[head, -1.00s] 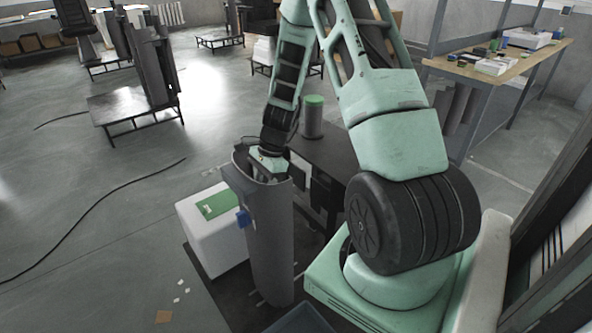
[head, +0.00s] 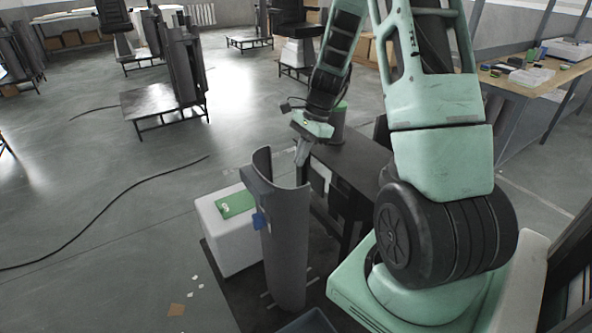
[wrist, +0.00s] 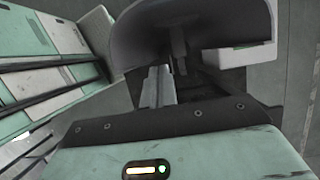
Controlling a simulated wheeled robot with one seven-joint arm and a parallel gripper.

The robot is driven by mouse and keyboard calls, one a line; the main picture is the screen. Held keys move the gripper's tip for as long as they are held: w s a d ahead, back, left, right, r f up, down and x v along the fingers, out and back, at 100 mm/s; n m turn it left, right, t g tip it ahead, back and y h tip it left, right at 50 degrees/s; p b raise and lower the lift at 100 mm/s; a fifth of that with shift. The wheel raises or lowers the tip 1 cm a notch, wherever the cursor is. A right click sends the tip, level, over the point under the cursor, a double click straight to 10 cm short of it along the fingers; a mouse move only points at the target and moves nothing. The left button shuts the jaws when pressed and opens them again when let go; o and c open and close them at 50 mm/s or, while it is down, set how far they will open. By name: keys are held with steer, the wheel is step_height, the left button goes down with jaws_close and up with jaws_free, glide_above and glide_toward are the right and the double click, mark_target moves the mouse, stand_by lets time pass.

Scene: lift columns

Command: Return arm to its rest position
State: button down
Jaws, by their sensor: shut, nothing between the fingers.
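My gripper (head: 302,155) is above and just behind the rim of the tall grey hollow column (head: 286,235) in the head view, its fingers pointing down. The fingers are shut with nothing between them. In the wrist view my gripper (wrist: 160,80) shows in front of the dark curved column top (wrist: 190,25). My green arm links rise from the gripper and fold over to the right.
A white box (head: 225,245) with a green panel (head: 236,203) stands left of the column. A wooden workbench (head: 530,82) is at the back right. A black cable (head: 130,190) crosses open floor on the left.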

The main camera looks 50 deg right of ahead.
steer(key=shift+d+r, duration=0.1)
steer(key=shift+r, duration=0.2)
steer(key=s+a+r+n+g+h, duration=0.1)
steer(key=s+a+r+n, duration=0.15)
steer(key=a+n, duration=0.7)
steer(key=s+a+r+n+g, duration=0.15)
steer(key=a+r+n, duration=0.25)
steer(key=a, duration=1.1)
steer(key=s+a+r+n+h, duration=0.1)
steer(key=s+a+n, duration=0.4)
steer(key=s+n, duration=0.2)
steer(key=s+a+r+n+t+h, duration=0.1)
steer(key=s+a+n, duration=0.5)
steer(key=s+n, duration=0.2)
steer(key=shift+s+a+r+h, duration=0.25)
steer(key=shift+s+r+h, duration=0.1)
steer(key=shift+s, duration=0.4)
